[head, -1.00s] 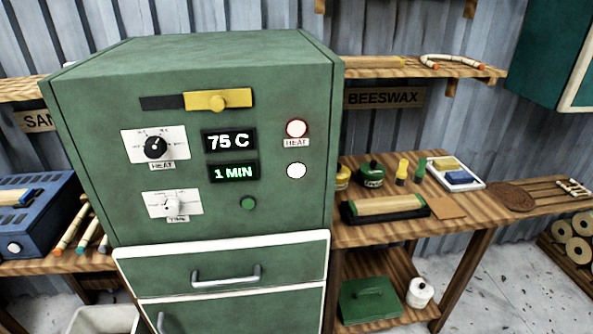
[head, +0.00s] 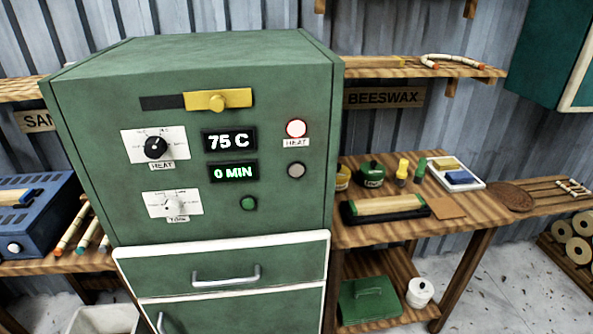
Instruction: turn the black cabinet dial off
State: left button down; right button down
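The green cabinet (head: 120,95) stands upright in the head view, left of centre. Its black dial (head: 155,147) sits on a white plate (head: 128,137) labelled HEAT, with the pointer mark tilted to the upper right. Beside it a display (head: 229,140) reads 75 C, and a lower display (head: 233,172) reads 0 MIN. A white time dial (head: 173,206) is below. The HEAT lamp (head: 296,128) looks white with a red rim; the lamp below it (head: 296,170) is grey. Neither gripper shows.
A wooden bench (head: 400,222) with tools stands right; a blue box (head: 50,215) is left. Nothing blocks the panel.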

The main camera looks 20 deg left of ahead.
aim_at(154, 146)
jog(key=u, duration=1.55)
